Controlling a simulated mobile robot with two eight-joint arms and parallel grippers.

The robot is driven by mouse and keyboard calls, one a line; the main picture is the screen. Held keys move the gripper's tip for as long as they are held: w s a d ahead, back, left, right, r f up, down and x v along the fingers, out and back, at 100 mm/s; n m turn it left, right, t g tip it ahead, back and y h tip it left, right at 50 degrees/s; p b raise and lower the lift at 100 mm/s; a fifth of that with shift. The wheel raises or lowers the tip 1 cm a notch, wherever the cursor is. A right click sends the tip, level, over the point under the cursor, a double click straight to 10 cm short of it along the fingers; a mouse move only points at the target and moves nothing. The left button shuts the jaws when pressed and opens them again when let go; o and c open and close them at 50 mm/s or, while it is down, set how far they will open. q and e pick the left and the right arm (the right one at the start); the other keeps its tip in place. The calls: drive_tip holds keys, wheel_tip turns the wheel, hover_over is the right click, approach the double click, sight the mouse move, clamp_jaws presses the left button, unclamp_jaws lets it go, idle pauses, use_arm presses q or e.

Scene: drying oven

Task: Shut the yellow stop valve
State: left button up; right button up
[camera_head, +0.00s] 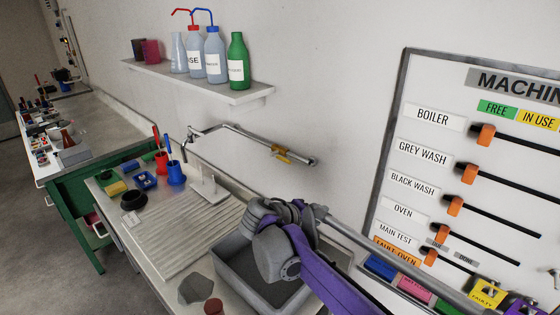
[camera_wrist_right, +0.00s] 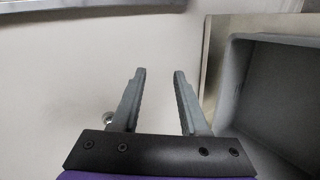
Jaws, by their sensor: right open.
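The yellow stop valve (camera_head: 284,155) sits on a thin metal pipe (camera_head: 245,134) along the white wall, above the sink. Its yellow handle appears to lie roughly along the pipe, slanting down to the right. My right arm stands over the sink, below and right of the valve; its fingers are hidden in the head view. In the right wrist view my right gripper (camera_wrist_right: 158,75) is open and empty, with pale surface between its fingers. The yellow valve does not show in that view. My left gripper is not in view.
The grey sink (camera_head: 225,268) lies under my right arm; its basin (camera_wrist_right: 285,90) also shows in the wrist view. A shelf (camera_head: 200,84) with bottles is above the pipe. A whiteboard (camera_head: 385,165) is to the right. Cups and a ribbed drainboard (camera_head: 175,240) are left.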

drive_tip(key=w+a+r+n+t+h, duration=0.1)
drive_tip(key=w+a+r+t+h, duration=0.15)
drive_tip(key=w+a, duration=0.5)
drive_tip(key=n+t+h, duration=0.1)
drive_tip(key=t+h, duration=0.1)
drive_tip(key=t, duration=0.1)
approach(283, 160)
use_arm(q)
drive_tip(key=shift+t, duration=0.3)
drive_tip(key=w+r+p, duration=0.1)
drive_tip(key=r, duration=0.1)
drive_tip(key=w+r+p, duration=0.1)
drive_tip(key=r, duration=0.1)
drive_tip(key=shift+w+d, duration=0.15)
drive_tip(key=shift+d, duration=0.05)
use_arm(e)
drive_tip(key=x, duration=0.9)
drive_tip(key=shift+y, duration=0.25)
clamp_jaws()
drive_tip(key=shift+a, duration=0.1)
